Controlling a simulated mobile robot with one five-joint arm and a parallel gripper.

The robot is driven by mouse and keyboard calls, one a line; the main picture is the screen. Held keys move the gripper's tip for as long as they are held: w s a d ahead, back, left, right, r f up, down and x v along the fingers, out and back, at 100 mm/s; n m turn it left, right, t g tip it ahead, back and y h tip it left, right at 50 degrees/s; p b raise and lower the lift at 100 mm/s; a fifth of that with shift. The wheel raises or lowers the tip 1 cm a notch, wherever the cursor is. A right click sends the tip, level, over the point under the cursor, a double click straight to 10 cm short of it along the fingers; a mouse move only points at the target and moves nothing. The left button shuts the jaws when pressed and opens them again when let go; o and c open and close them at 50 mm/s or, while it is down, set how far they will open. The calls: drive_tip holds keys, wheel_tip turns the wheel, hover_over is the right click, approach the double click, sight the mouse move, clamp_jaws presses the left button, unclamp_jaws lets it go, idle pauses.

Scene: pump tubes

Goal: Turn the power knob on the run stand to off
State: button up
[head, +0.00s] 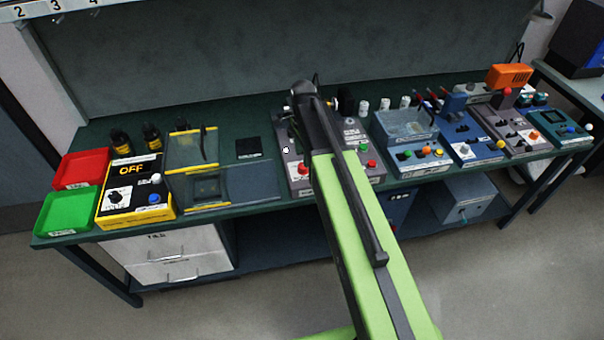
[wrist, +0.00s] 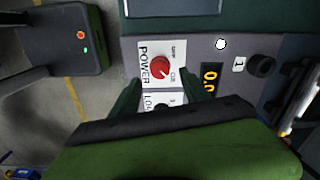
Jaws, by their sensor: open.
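The run stand (head: 294,152) is a grey unit at the middle of the bench, partly hidden behind my arm in the head view. Its red power knob (head: 303,168) shows at the stand's front left. In the wrist view the red knob (wrist: 161,66) sits on a white plate marked POWER, with small labels too blurred to read surely. A pale mark on the knob points toward the lower right of that picture. My gripper (wrist: 163,92) is open and empty, with one dark green finger on each side, just below the knob in the picture. Contact cannot be told.
A lit display (wrist: 209,78) and a black knob (wrist: 261,66) lie right of the power knob in the wrist view. A yellow unit reading OFF (head: 135,203) stands at the bench's left, beside green (head: 66,211) and red (head: 81,169) trays. More units crowd the right side.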

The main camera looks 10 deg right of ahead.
sight(303, 168)
wheel_tip(303, 168, down, 5)
drive_tip(key=b, duration=0.3)
drive_tip(key=shift+r, duration=0.1)
drive_tip(key=shift+r, duration=0.1)
clamp_jaws()
